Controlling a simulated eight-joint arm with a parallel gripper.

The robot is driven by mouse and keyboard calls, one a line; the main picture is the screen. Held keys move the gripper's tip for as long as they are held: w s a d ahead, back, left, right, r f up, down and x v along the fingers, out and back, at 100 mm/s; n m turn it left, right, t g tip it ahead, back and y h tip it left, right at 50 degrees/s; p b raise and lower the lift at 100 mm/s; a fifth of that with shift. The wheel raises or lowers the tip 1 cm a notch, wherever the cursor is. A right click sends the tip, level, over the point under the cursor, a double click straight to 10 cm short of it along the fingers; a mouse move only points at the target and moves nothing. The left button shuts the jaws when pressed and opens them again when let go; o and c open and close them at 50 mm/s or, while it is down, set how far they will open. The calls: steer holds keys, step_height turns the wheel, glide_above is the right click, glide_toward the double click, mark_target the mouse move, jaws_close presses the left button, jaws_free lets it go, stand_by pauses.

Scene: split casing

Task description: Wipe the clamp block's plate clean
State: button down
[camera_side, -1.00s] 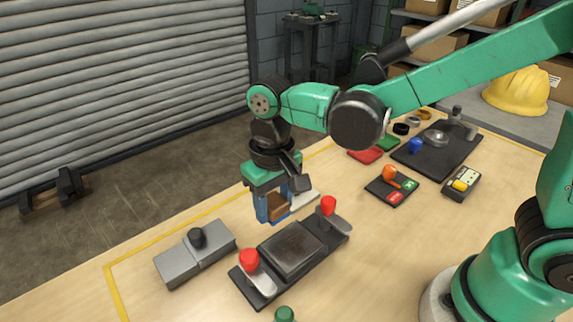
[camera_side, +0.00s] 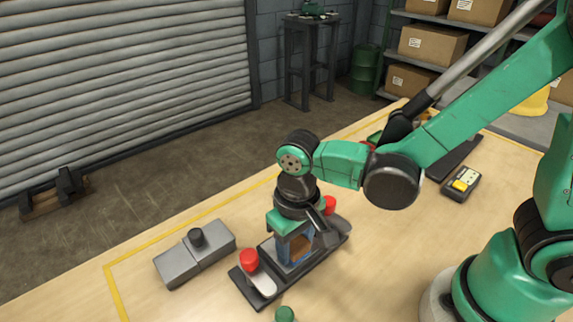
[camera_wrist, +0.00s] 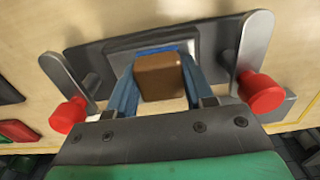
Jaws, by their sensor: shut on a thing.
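The clamp block (camera_side: 246,289) is a long dark base on the table, with a red-knobbed lever at each end. Its red knobs (camera_side: 249,259) also show at both sides in the wrist view (camera_wrist: 262,92). Its grey plate (camera_wrist: 120,60) lies in the middle and is largely hidden under my gripper. My gripper (camera_side: 296,250) points down over the plate, between the levers. Its blue fingers are shut on a brown block (camera_wrist: 160,76), which looks like a wiping tool's handle. The underside of the brown block is hidden, so I cannot tell whether it touches the plate.
A grey two-part block (camera_side: 195,258) with a black knob stands to the left. A green round knob (camera_side: 285,314) is at the front. A dark box with a yellow button (camera_side: 461,184) lies to the right. The table between is mostly clear.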

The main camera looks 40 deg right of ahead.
steer(key=shift+s, duration=0.9)
steer(key=w, duration=0.3)
steer(key=shift+w+f, duration=0.1)
steer(key=shift+w, duration=0.35)
steer(key=shift+w+d+r, duration=0.1)
steer(key=shift+w, duration=0.65)
steer(key=shift+w+d+r, duration=0.1)
steer(key=shift+w, duration=0.6)
steer(key=shift+s+d+r, duration=0.1)
steer(key=shift+d+r, duration=0.15)
steer(key=shift+d, duration=0.1)
steer(key=shift+s+d+f, duration=0.15)
steer(key=shift+f, duration=0.1)
steer(key=shift+s+r, duration=0.15)
steer(key=shift+s, duration=1.45)
steer(key=shift+s+r, duration=0.15)
steer(key=shift+s, duration=1.4)
steer(key=shift+s+f, duration=0.1)
steer(key=shift+f, duration=0.15)
steer(key=shift+w+r, duration=0.2)
steer(key=shift+w, duration=2.15)
steer(key=shift+w+f, duration=0.35)
steer(key=shift+w, duration=0.1)
steer(key=shift+w+r, duration=0.35)
steer(key=shift+w, duration=0.35)
step_height(320, 180, up, 8)
steer(key=shift+f, duration=0.25)
